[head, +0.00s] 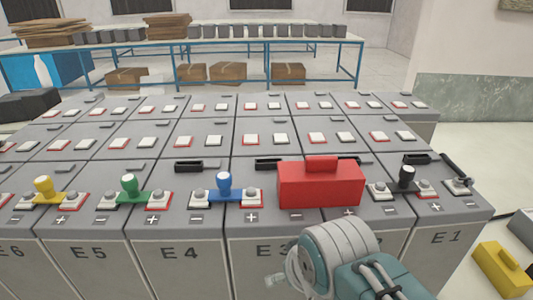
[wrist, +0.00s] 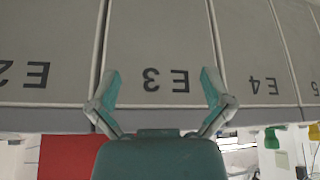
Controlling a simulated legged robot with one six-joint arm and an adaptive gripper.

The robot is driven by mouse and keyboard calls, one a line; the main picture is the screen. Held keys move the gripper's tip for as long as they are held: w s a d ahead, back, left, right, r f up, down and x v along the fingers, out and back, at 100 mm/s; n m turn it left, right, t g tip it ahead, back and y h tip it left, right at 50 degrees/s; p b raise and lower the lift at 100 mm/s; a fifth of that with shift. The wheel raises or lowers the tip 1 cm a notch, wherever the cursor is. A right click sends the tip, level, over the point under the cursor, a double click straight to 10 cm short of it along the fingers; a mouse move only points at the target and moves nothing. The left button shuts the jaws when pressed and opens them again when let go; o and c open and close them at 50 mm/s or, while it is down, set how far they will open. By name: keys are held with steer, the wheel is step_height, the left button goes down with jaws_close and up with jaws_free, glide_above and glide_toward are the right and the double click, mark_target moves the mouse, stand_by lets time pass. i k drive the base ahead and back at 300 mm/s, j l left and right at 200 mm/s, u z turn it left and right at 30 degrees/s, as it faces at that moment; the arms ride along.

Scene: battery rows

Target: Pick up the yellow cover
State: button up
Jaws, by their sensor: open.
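A yellow box-shaped cover with a handle on top (head: 503,268) lies low at the right edge of the head view, beyond the E1 end of the battery row. It is not seen in the wrist view. A red cover of like shape (head: 320,185) sits on the front row between the blue-knobbed link and the E1 terminals. My arm's end shows at the bottom centre of the head view, in front of the row; its fingertips are not clear there. In the wrist view my gripper (wrist: 161,76) is open and empty, its two fingers spread before the panel marked E3.
Battery blocks (head: 185,240) fill the middle. Links with yellow (head: 44,186), green (head: 129,185), blue (head: 224,184) and black (head: 407,177) knobs stand on the front row. A grey object (head: 523,229) is beside the yellow cover. A blue-framed table (head: 250,42) stands behind.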

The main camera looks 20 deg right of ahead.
mark_target(501, 266)
steer(key=k+z, duration=0.25)
steer(key=k+l+z, duration=0.25)
steer(key=k, duration=0.15)
steer(key=i+l+z, duration=0.1)
steer(key=z, duration=0.3)
steer(key=i+l+z, duration=0.1)
steer(key=z, duration=0.25)
steer(key=i+z, duration=0.1)
steer(key=z, duration=0.3)
steer(key=i+z, duration=0.15)
steer(key=z, duration=0.25)
